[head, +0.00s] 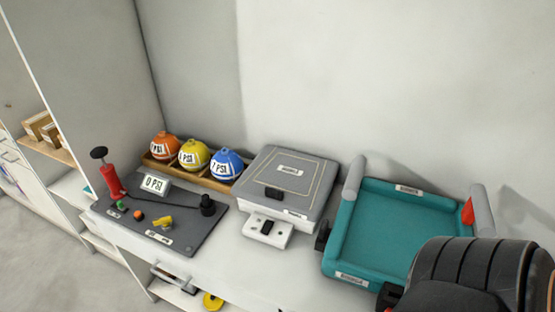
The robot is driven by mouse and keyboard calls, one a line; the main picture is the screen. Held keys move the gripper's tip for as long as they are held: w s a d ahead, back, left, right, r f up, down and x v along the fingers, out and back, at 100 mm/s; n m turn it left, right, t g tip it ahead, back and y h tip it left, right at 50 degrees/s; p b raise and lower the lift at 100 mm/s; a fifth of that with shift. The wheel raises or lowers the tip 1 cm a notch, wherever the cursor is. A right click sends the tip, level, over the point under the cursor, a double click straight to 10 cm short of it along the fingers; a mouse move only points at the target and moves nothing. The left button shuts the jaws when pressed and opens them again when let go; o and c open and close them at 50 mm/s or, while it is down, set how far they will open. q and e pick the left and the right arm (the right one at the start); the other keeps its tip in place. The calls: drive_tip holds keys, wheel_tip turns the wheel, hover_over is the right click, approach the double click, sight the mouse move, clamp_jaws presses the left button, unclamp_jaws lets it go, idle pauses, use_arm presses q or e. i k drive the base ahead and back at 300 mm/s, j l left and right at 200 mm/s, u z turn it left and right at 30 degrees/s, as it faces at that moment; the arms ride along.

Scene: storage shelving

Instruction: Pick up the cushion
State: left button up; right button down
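No label that I can read names the cushion. A teal padded piece (405,232) with raised soft edges and grey rolls at its sides lies on the right of the counter and looks most like it. A flat grey square (285,188) with a pale line around its top lies on a white base left of it. A black ribbed part of my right arm covers the teal piece's near right corner. I see neither gripper's fingertips.
A dark board (165,229) on the white counter (240,268) carries a red pump (111,183). Orange (165,144), yellow (193,154) and blue (226,164) balls sit in a wooden rack behind it. A wall closes the back; the front counter strip is clear.

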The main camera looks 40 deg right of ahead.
sight(297, 185)
drive_tip(key=i+j+z, duration=0.1)
drive_tip(key=j+z, duration=0.4)
drive_tip(key=z, duration=1.25)
drive_tip(key=i+j, duration=0.05)
drive_tip(key=j, duration=0.05)
